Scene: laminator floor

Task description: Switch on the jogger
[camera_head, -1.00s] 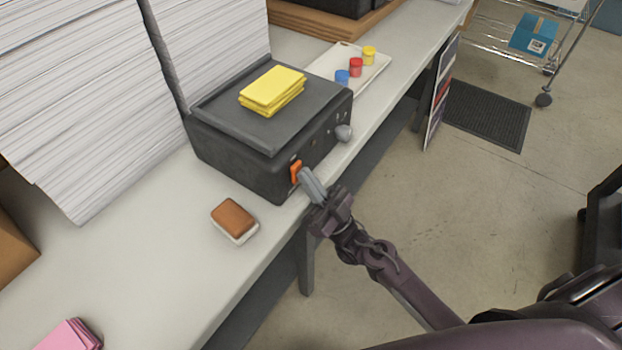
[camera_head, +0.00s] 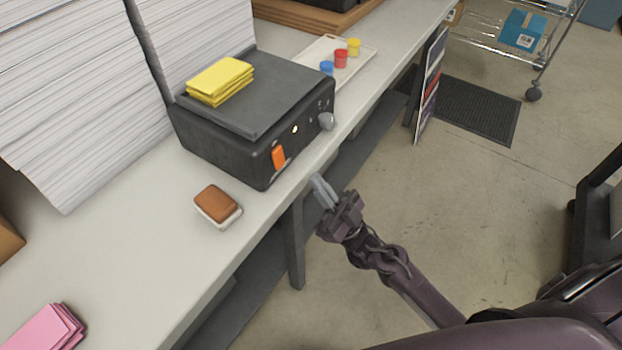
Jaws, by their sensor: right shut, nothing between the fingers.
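The jogger (camera_head: 225,148) is a dark grey box with a flat top plate, standing on the bench. Its orange rocker switch (camera_head: 279,157) is on the front face. A small light (camera_head: 295,129) above and right of the switch glows pale, and a grey knob (camera_head: 326,121) sits further right. A yellow paper stack (camera_head: 220,80) lies on the top plate, near its left edge. My right gripper (camera_head: 321,187) is shut and empty, right of the switch and clear of it, out past the bench edge. My left gripper is not in view.
A brown-topped sponge or eraser (camera_head: 217,206) lies on the bench (camera_head: 150,262) in front of the jogger. Pink paper (camera_head: 45,332) lies nearer. Tall white paper stacks (camera_head: 75,90) stand behind. A tray (camera_head: 352,66) holds blue, red and yellow pots.

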